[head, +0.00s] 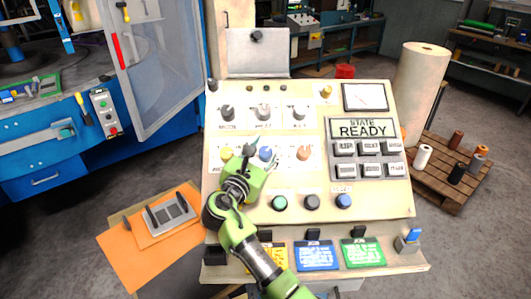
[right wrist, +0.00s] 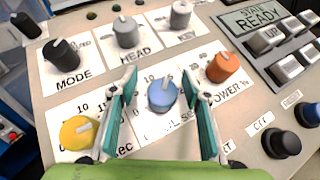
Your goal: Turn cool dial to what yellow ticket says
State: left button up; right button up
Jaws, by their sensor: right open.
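The blue cool dial (right wrist: 162,95) is in the lower row of the panel, with its light pointer line aimed up and slightly right in the right wrist view. The dial's scale is mostly covered. The yellow ticket (head: 272,258) is on the panel's front ledge, partly hidden by my right arm; its writing is too small to read. My left gripper is not in view.
A yellow knob (right wrist: 77,132) and an orange knob (right wrist: 222,67) flank the blue dial. Mode, head and key knobs sit above. The display (head: 362,128) reads READY. Blue (head: 316,256) and green (head: 362,253) tickets stand right of the yellow one.

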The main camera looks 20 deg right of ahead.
aim_at(266, 150)
notch_tip(266, 150, up, 9)
jog(key=shift+f, duration=0.2)
dwell(0.3)
